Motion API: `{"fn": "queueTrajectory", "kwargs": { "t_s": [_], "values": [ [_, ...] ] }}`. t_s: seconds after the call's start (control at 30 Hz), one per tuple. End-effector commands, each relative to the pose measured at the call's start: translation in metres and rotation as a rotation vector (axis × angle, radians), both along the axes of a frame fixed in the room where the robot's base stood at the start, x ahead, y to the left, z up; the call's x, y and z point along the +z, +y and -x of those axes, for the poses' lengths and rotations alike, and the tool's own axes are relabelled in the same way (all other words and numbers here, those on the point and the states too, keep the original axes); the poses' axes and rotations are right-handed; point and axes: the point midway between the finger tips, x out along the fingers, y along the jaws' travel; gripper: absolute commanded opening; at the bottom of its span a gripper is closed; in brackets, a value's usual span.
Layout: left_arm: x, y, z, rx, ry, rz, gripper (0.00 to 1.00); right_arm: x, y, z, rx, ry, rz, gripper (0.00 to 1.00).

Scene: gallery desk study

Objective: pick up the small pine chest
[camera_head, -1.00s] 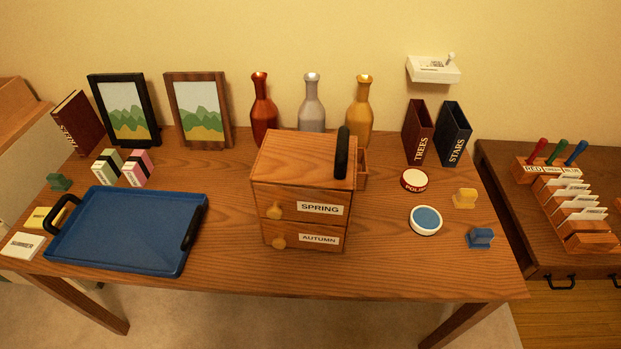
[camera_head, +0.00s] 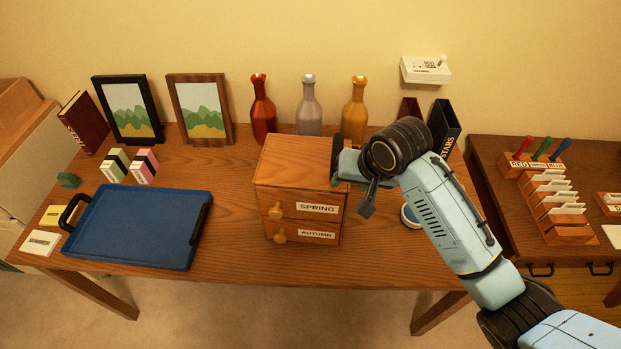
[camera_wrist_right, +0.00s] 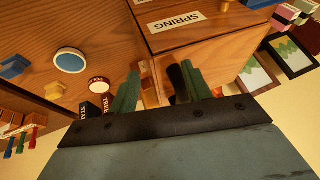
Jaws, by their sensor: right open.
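The small pine chest (camera_head: 284,173) stands on the desk in the middle, with drawers labelled SPRING and AUTUMN and round wooden knobs on its front. A black handle (camera_head: 336,150) is at its right side. My right gripper (camera_head: 356,180) is at the chest's right side. In the right wrist view its two fingers (camera_wrist_right: 158,85) are apart, close to the chest's side (camera_wrist_right: 225,65). The black handle (camera_wrist_right: 178,82) and a wooden part jutting from that side show around the gap; I cannot tell whether the fingers touch them. My left gripper is not in view.
A blue tray (camera_head: 135,225) lies left of the chest. Red (camera_head: 263,110), silver (camera_head: 309,108) and gold (camera_head: 354,112) bottles stand behind it. A dark STARS file (camera_head: 443,128) stands behind my right arm. A round blue-topped item (camera_wrist_right: 70,61) is nearby.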

Motion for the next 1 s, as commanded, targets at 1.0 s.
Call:
{"fn": "queueTrajectory", "kwargs": {
  "t_s": [1.0],
  "values": [
    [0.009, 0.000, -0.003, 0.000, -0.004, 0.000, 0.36, 0.042, 0.023, -0.088, -0.128, -0.016, 0.060, 0.49]
  ]
}}
